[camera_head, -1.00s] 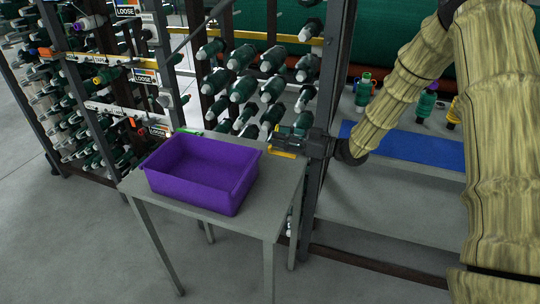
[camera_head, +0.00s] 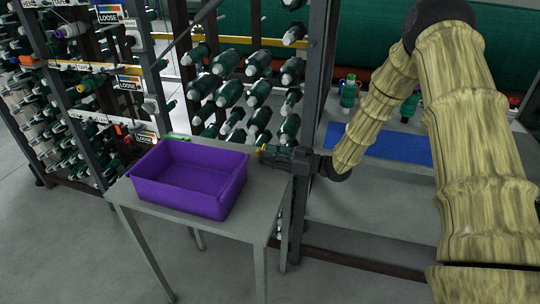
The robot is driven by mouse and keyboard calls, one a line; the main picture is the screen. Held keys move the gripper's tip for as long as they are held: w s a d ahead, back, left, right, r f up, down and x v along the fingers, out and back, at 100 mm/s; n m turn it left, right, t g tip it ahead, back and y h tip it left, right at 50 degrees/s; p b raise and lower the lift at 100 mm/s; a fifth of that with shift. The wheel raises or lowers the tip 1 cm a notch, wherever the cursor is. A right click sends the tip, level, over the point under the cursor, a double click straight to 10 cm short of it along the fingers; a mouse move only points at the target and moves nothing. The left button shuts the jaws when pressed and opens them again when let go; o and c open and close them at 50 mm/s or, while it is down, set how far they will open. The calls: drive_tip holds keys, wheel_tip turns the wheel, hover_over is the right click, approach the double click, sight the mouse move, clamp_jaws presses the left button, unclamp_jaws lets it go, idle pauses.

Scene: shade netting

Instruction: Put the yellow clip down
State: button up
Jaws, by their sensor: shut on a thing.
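My gripper (camera_head: 271,153) reaches in from the right, over the right back part of the small grey table (camera_head: 258,205). It is shut on the yellow clip (camera_head: 261,149), of which only a small yellow part shows at the fingertips. The rest of the clip is hidden by the dark fingers. The clip is just right of the purple bin's back right corner. I cannot tell whether the clip touches the tabletop.
The purple bin (camera_head: 183,195) takes up most of the table and looks empty. A green thing (camera_head: 174,137) lies behind it. A rack of green bobbins (camera_head: 228,92) and a dark post (camera_head: 308,120) stand close behind. Bare tabletop lies right of the bin.

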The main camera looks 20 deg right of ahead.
drive_tip(key=shift+f, duration=0.2)
drive_tip(key=o, duration=0.9)
drive_tip(key=shift+c, duration=0.2)
drive_tip(key=shift+r, duration=0.1)
drive_tip(key=shift+r, duration=0.2)
drive_tip(key=v, duration=1.2)
drive_tip(key=shift+d+f, duration=0.1)
drive_tip(key=shift+f, duration=0.05)
